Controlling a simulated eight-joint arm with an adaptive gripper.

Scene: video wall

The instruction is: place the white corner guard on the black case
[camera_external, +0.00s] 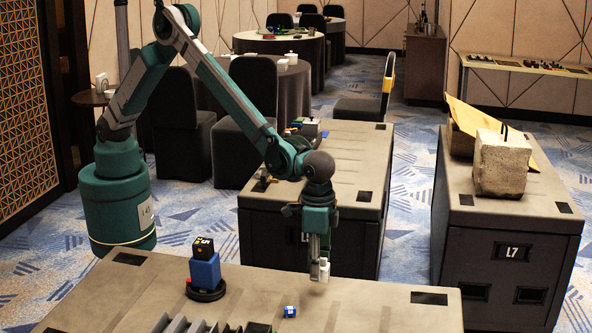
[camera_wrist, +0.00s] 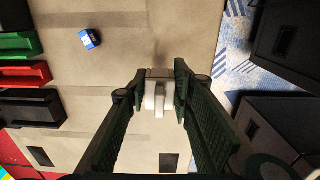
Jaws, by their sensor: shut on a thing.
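My gripper (camera_external: 321,268) points down above the right part of the near tan-topped surface. It is shut on a small white piece, the white corner guard (camera_external: 323,270), which hangs between the fingertips. In the wrist view the white corner guard (camera_wrist: 159,98) shows between the two dark green fingers of my gripper (camera_wrist: 160,88). Several black cases with tan tops are in view: one in the middle (camera_external: 350,245) behind my gripper, and one marked L7 (camera_external: 465,250) at the right. I cannot tell which is the task's black case.
On the near surface (camera_external: 370,310) stand a blue block with a black cube (camera_external: 203,262) on a round base, a small blue box (camera_external: 290,311) and dark trays (camera_external: 190,324). A concrete block (camera_external: 501,165) sits on the L7 case. The near surface's right part is clear.

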